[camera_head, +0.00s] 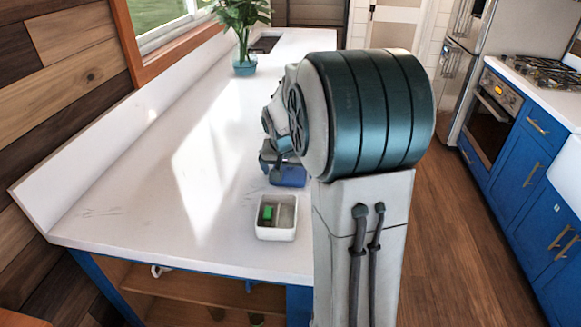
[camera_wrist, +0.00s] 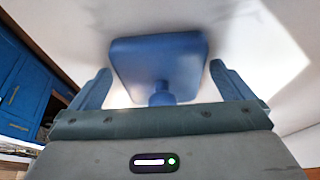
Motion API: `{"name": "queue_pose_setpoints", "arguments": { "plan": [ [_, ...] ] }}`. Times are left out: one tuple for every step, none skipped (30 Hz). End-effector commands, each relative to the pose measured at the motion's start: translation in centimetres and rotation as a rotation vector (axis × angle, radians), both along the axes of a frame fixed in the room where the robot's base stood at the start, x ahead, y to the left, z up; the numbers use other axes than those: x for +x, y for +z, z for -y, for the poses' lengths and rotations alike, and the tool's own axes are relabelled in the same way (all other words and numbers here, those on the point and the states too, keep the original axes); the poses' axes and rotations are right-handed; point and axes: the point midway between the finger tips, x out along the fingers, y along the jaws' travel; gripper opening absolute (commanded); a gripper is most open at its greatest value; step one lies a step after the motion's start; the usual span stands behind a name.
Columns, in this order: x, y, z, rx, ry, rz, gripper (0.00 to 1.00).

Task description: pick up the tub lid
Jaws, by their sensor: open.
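The tub lid (camera_wrist: 150,62) is a blue, rounded-square lid with a small round knob (camera_wrist: 160,95) facing my wrist camera. It lies on the white counter, and its blue edge also shows in the head view (camera_head: 291,178), partly hidden by my arm. My gripper (camera_wrist: 160,70) is open, with one blue finger on each side of the knob, and nothing is gripped. The fingers look apart from the knob. In the head view my gripper (camera_head: 272,163) is just above the lid and mostly hidden by my arm.
A white square tub (camera_head: 276,232) holding a green block (camera_head: 267,213) stands on the counter near its front edge, in front of the lid. The counter (camera_head: 150,190) left of the lid is clear.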

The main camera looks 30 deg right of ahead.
Motion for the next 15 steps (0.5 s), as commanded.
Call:
{"name": "queue_pose_setpoints", "arguments": {
  "plan": [
    [0.00,0.01,0.00,0.000,0.000,0.000,0.97],
    [0.00,0.01,0.01,0.000,0.000,0.000,0.89],
    [0.00,0.01,0.01,0.000,0.000,0.000,0.78],
    [-0.01,0.02,0.02,0.000,0.000,0.000,0.69],
    [-0.01,0.02,0.02,0.000,0.000,0.000,0.64],
    [-0.01,0.02,0.02,0.000,0.000,0.000,0.64],
    [-0.01,0.04,0.03,0.000,0.000,0.000,0.64],
    [0.00,0.04,0.03,0.000,0.000,0.000,0.64],
    [-0.01,0.05,0.03,0.000,-0.001,0.000,0.64],
    [-0.01,0.05,0.03,0.000,0.000,0.000,0.64],
    [-0.01,0.05,0.03,0.000,-0.001,0.000,0.64],
    [-0.01,0.05,0.03,0.000,-0.001,0.000,0.64],
    [-0.01,0.07,0.03,0.000,-0.001,0.001,0.64],
    [0.00,0.12,0.03,0.000,-0.001,0.001,0.64],
    [0.00,0.20,0.04,0.000,-0.001,0.001,0.64]
  ]
}}
